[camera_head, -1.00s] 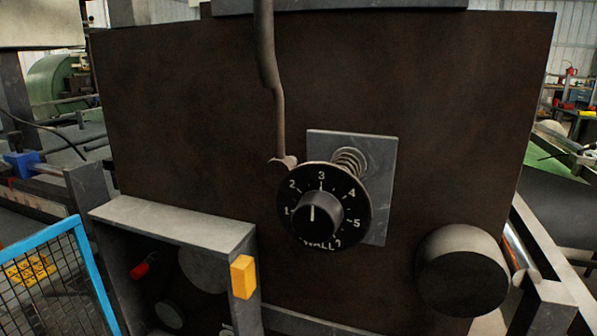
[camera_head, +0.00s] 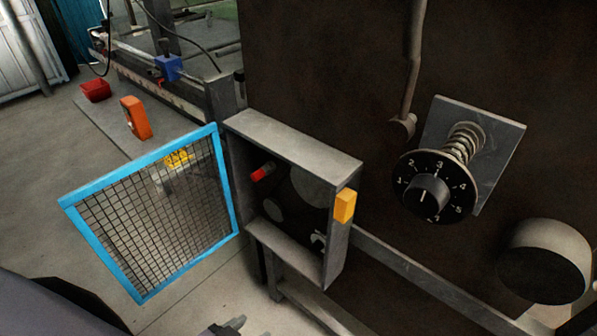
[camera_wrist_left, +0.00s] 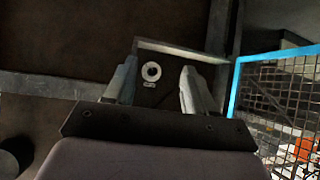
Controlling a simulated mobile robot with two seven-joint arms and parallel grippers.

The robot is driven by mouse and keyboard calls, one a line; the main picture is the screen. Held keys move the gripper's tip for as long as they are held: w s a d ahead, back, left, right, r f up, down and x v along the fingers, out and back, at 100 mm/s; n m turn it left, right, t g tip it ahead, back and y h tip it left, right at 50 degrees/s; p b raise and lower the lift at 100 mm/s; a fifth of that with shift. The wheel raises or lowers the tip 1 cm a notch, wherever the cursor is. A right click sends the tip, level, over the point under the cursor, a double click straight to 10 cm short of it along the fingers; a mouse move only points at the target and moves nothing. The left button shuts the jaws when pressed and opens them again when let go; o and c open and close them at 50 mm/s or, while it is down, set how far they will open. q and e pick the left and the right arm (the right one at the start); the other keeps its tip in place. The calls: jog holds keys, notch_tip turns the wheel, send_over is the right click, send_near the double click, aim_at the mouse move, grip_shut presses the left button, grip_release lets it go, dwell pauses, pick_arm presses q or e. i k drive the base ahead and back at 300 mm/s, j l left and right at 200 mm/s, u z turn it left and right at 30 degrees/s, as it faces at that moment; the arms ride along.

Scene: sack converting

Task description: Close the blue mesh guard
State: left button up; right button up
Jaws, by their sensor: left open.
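The blue mesh guard (camera_head: 217,165) is a blue-framed wire panel. It stands swung open to the left of an open grey box (camera_head: 290,143), with its right edge at the box's left side. Its blue frame also shows at the right of the left wrist view (camera_wrist_left: 236,88). My left gripper (camera_wrist_left: 157,82) is open and empty, with its fingers toward the box and the guard to their right. In the head view only a small dark part at the bottom edge may belong to it. My right gripper is not in view.
A yellow block (camera_head: 344,205) sits on the box's right edge, and a red knob (camera_head: 262,173) shows inside. A numbered dial (camera_head: 434,186) and a dark cylinder (camera_head: 545,262) stick out of the brown machine at the right.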

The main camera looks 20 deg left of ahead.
aim_at(66, 203)
jog(key=i+j+u, duration=0.1)
jog(key=j+u, duration=0.2)
jog(key=i+j+u, duration=0.1)
jog(key=j+u, duration=0.2)
jog(key=j, duration=0.25)
jog(key=i+j+u, duration=0.15)
jog(key=j+u, duration=0.15)
jog(key=i+j+z, duration=0.15)
jog(key=j+z, duration=0.65)
jog(key=j, duration=0.25)
